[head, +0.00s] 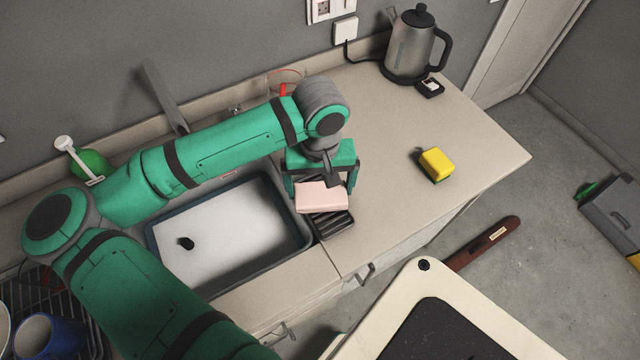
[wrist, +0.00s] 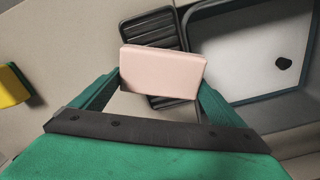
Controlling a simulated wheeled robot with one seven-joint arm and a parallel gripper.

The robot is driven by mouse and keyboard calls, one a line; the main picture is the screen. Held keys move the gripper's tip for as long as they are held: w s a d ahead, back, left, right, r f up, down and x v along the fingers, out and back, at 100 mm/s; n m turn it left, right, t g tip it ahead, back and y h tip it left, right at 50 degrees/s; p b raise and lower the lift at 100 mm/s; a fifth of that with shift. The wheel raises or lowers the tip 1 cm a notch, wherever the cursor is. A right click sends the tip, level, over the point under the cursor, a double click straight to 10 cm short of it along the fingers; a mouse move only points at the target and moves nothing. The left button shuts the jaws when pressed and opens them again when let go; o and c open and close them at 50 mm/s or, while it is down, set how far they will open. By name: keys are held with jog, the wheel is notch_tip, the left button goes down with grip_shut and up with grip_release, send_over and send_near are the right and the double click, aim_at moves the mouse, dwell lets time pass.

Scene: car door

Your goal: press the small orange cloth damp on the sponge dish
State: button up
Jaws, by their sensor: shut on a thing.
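The small cloth (head: 321,197) is a flat block that looks pale pink-peach rather than strong orange. My gripper (head: 322,184) is shut on it, with one finger at each short end; the wrist view shows the cloth (wrist: 162,70) between both fingers. The sponge dish (head: 334,223) is black and ribbed, on the counter beside the sink. The cloth is over the dish and hides its middle; in the wrist view the dish (wrist: 148,27) shows beyond and below the cloth. I cannot tell whether cloth and dish touch.
The sink (head: 230,235) lies directly left of the dish, with a dark drain. A yellow sponge with a dark side (head: 436,164) lies to the right on the counter (head: 400,215). A steel kettle (head: 412,48) stands at the back right. The counter between dish and yellow sponge is clear.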

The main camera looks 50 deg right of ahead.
jog(key=shift+f, duration=0.3)
dwell(0.5)
jog(key=shift+a+f, duration=0.2)
dwell(1.6)
jog(key=shift+d, duration=0.2)
dwell(1.7)
jog(key=shift+a, duration=0.15)
dwell(0.4)
dwell(1.2)
jog(key=shift+r, duration=5.05)
